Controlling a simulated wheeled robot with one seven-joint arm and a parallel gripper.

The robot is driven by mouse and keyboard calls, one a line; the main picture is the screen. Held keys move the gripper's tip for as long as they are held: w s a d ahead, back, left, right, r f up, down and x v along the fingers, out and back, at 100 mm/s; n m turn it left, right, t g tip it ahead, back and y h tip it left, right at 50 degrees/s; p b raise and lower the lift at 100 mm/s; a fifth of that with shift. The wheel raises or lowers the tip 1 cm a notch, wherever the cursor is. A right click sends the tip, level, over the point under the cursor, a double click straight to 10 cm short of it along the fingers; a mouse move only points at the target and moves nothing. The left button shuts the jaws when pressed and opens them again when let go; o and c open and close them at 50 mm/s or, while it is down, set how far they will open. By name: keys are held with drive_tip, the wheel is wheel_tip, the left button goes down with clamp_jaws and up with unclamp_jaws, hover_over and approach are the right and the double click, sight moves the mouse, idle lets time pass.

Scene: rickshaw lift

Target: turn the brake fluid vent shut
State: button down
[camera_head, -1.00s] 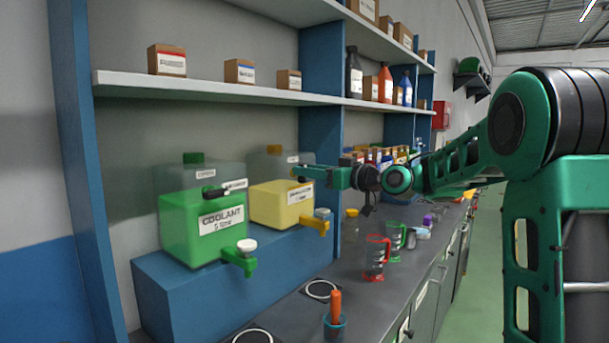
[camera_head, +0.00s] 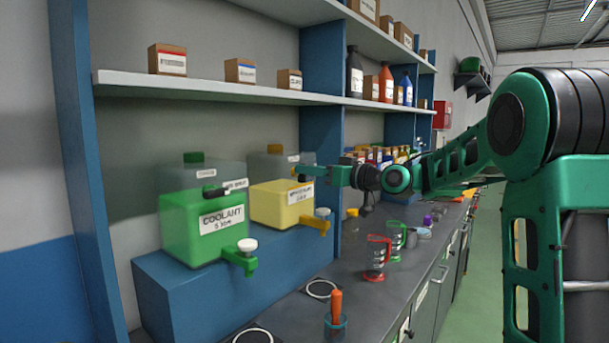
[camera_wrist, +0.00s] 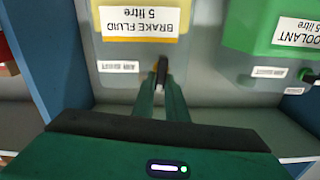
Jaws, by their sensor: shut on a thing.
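The brake fluid tank (camera_head: 270,203) is a clear box with yellow fluid in its lower part. It stands on the blue ledge beside the coolant tank, and it shows upside down in the wrist view (camera_wrist: 200,55). My gripper (camera_wrist: 162,90) is shut on the small black vent handle (camera_wrist: 162,68) on the tank's upper front. The handle lies along the line of my fingers in the wrist view, and the fingers hide part of it. In the head view my gripper (camera_head: 308,173) reaches in from the right, and the handle is hard to make out.
The green coolant tank (camera_head: 203,225) stands to the left with its own black vent handle (camera_head: 215,191). A shelf (camera_head: 250,94) with boxes and bottles runs above. Below are the yellow tap (camera_head: 318,226), a red jug (camera_head: 377,258) and a cup with an orange-handled tool (camera_head: 336,318).

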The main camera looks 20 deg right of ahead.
drive_tip(key=m, duration=0.5)
drive_tip(key=f+m, duration=0.1)
drive_tip(key=m, duration=0.5)
drive_tip(key=d+m, duration=0.1)
drive_tip(key=m, duration=0.4)
drive_tip(key=shift+w+d+f, duration=0.1)
drive_tip(key=shift+w+f, duration=0.2)
drive_tip(key=shift+f, duration=0.05)
drive_tip(key=shift+f+m, duration=0.1)
drive_tip(key=shift+m, duration=0.3)
drive_tip(key=c, duration=1.8)
unclamp_jaws()
drive_tip(key=shift+r, duration=0.2)
drive_tip(key=v, duration=1)
drive_tip(key=shift+s+d, duration=0.2)
drive_tip(key=shift+s, duration=0.05)
